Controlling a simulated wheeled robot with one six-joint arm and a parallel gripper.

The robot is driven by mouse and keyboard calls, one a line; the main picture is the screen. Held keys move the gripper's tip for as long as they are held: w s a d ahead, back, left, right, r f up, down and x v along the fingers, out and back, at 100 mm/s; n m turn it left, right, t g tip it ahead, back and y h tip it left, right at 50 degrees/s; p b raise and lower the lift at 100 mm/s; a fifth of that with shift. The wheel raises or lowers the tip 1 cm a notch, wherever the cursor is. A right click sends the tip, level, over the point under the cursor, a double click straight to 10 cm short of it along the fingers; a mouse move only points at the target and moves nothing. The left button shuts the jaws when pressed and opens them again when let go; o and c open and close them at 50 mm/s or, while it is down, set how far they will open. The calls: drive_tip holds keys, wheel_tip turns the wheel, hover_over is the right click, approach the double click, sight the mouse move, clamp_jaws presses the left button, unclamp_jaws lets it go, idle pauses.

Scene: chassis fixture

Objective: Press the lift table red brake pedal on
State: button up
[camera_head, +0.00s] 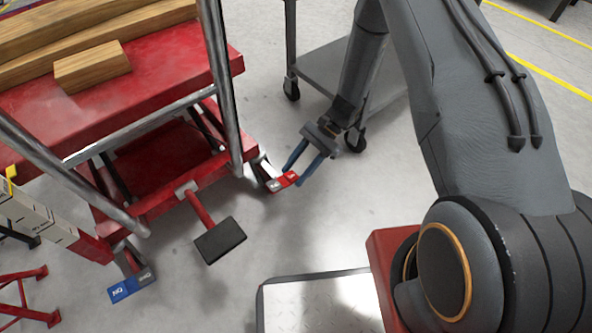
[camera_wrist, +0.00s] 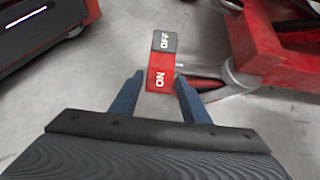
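The red brake pedal (camera_head: 284,181) sits low at the right front corner of the red lift table (camera_head: 180,85), by a caster. In the wrist view the pedal (camera_wrist: 161,78) shows a red half marked ON and a dark grey half marked OFF. My gripper (camera_head: 306,165) is open, its two blue fingers apart and empty. In the wrist view the gripper (camera_wrist: 158,92) has its fingertips on either side of the lower, ON half in the picture. I cannot tell whether they touch the pedal or how high they are above it.
A blue pedal (camera_head: 131,286) is at the table's left front corner. A black foot pedal (camera_head: 220,240) on a red lever sticks out between them. Wooden beams (camera_head: 95,30) lie on the table top. A grey cart (camera_head: 320,72) stands behind my gripper. The floor (camera_head: 335,215) in front is clear.

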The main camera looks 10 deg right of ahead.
drive_tip(key=shift+o, duration=0.9)
drive_tip(key=p+v, duration=0.2)
drive_tip(key=v, duration=0.5)
drive_tip(key=shift+w+d+r+p, duration=0.15)
drive_tip(key=shift+d+r+p, duration=0.1)
drive_tip(key=shift+p, duration=0.05)
drive_tip(key=s+d+r+n+t+h+p, duration=0.2)
drive_tip(key=s+r+p, duration=0.7)
drive_tip(key=r, duration=1.3)
drive_tip(key=s+d+r+n+t+h+p, duration=0.2)
drive_tip(key=s+r+p, duration=0.7)
drive_tip(key=r+p, duration=0.8)
drive_tip(key=s+d+r+n+t+h+p, duration=0.1)
drive_tip(key=s+d+r+n+h+p, duration=0.3)
drive_tip(key=r+p, duration=0.9)
drive_tip(key=s+r+n, duration=0.3)
drive_tip(key=s+r, duration=0.2)
drive_tip(key=r, duration=1)
drive_tip(key=shift+s+d+t, duration=0.35)
drive_tip(key=shift+d+t, duration=0.05)
